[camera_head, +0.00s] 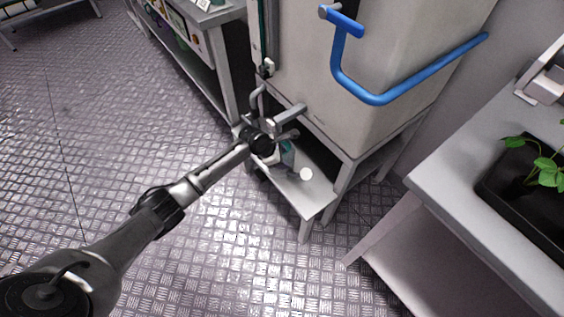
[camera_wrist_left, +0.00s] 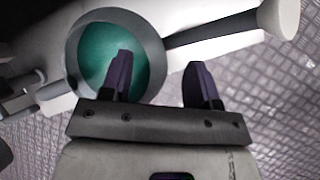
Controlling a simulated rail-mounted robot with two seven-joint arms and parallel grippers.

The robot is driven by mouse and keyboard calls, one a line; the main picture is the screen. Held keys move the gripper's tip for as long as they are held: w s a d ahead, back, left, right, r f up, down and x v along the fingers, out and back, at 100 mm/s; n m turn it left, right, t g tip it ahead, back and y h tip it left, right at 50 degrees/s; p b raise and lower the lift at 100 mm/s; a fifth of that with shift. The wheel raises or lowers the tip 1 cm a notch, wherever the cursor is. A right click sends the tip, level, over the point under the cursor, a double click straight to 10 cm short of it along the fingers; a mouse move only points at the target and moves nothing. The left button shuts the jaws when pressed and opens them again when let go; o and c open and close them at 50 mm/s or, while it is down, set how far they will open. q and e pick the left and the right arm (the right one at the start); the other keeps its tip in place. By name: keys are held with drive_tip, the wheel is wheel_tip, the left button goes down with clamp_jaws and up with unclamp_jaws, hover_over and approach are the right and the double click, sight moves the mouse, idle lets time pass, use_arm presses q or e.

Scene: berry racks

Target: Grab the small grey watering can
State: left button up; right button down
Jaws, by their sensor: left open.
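The small grey watering can (camera_wrist_left: 158,62) shows in the left wrist view, with a round teal-green inside and a spout running right to a pale round head (camera_wrist_left: 281,17). In the head view the can (camera_head: 288,158) stands on a low grey shelf, partly hidden by my gripper; its pale spout head (camera_head: 306,174) is visible. My left gripper (camera_wrist_left: 158,62) is open at the can. In the wrist view its left finger overlaps the opening and its right finger lies right of the rim, just below the spout. I cannot tell whether they touch the can. My right gripper is not in view.
The low shelf (camera_head: 312,198) stands beneath and beside a large beige tank (camera_head: 400,50) with a blue pipe (camera_head: 375,98). A grey table (camera_head: 440,180) with a planted black tray (camera_head: 540,215) stands at right. The metal floor (camera_head: 100,130) at left is clear.

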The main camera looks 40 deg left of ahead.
use_arm(q)
drive_tip(key=shift+b+x, duration=0.4)
drive_tip(key=shift+x, duration=0.6)
drive_tip(key=c, duration=0.8)
clamp_jaws()
drive_tip(key=shift+r, duration=0.15)
